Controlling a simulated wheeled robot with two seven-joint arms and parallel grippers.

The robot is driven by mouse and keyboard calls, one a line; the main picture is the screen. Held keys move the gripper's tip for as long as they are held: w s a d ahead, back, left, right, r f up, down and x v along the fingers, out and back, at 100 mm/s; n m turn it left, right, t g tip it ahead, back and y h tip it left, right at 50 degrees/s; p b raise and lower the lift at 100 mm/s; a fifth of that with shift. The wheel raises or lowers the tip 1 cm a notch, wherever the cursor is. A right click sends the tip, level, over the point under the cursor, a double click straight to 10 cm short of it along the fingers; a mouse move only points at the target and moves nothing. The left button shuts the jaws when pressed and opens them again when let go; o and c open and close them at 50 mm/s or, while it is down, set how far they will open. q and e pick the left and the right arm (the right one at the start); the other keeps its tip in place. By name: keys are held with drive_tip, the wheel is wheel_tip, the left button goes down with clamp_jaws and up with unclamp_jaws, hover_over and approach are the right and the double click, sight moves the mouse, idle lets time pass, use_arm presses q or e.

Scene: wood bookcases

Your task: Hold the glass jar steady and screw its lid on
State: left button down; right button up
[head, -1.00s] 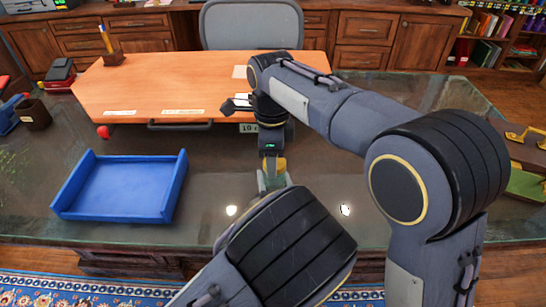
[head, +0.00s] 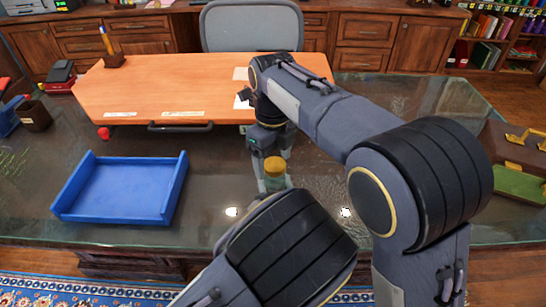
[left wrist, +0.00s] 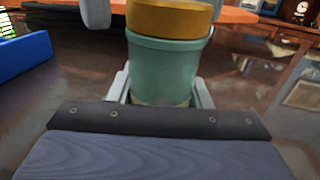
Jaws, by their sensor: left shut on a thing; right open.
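The glass jar (left wrist: 165,70) is pale green and stands upright in the left wrist view. Its brown-yellow lid (left wrist: 168,18) sits on top of the mouth; it also shows in the head view (head: 274,167). I cannot tell how tightly it is seated. My left gripper (left wrist: 162,95) is shut on the jar, one finger on each side. In the head view, my left arm hides its lower part. My right gripper (head: 272,156) is open just above the lid, with fingers apart on either side.
A blue tray (head: 122,188) lies left of the jar on the glass-topped desk (head: 215,215). A green-and-brown case (head: 520,183) is at the far right. The desk between tray and jar is clear.

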drive_tip(key=shift+r, duration=2.25)
drive_tip(key=shift+c, duration=0.4)
